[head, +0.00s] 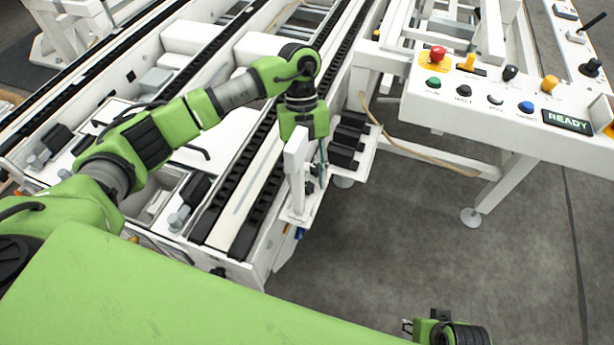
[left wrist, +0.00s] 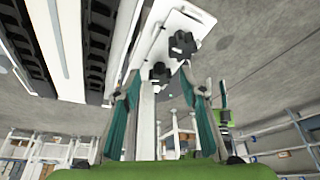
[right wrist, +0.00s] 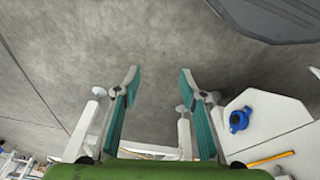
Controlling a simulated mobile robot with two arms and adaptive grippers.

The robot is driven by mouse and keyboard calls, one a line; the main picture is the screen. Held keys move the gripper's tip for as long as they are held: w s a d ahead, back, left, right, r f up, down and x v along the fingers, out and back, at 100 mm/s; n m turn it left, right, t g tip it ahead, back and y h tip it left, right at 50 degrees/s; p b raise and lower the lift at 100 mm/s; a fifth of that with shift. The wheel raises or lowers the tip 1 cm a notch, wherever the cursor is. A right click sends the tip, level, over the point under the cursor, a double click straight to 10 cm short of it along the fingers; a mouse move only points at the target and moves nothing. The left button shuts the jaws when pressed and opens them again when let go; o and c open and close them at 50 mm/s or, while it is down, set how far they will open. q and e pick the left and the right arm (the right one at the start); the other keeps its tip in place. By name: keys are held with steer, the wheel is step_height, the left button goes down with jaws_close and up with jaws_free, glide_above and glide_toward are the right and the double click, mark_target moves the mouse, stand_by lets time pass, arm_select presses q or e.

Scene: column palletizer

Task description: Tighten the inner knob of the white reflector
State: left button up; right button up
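The white reflector bracket (head: 297,208) hangs at the conveyor's near end, with an upright white block (head: 296,158) on it. In the left wrist view its white plate (left wrist: 190,20) carries two black star knobs, one farther out (left wrist: 183,44) and one lower (left wrist: 160,73). I cannot tell for sure which is the inner one. My left gripper (head: 318,165) points down beside the bracket. In the left wrist view its fingers (left wrist: 160,84) are spread, with the lower knob showing between the tips; contact is not visible. My right gripper (right wrist: 160,76) is open and empty over the floor.
A control panel (head: 500,95) with buttons stands at the right. Black blocks (head: 347,140) sit on a shelf right of my left gripper. Conveyor rails (head: 240,180) run along the left. The grey floor (head: 420,240) is clear.

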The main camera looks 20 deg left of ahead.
arm_select(q)
jaws_close()
steer(key=m+y, duration=0.1)
steer(key=m, duration=0.1)
steer(key=shift+d+m, duration=0.15)
steer(key=shift+m, duration=0.15)
steer(key=shift+c, duration=0.2)
jaws_free()
steer(key=shift+o, duration=0.2)
arm_select(e)
steer(key=shift+r, duration=0.35)
steer(key=shift+f, duration=0.1)
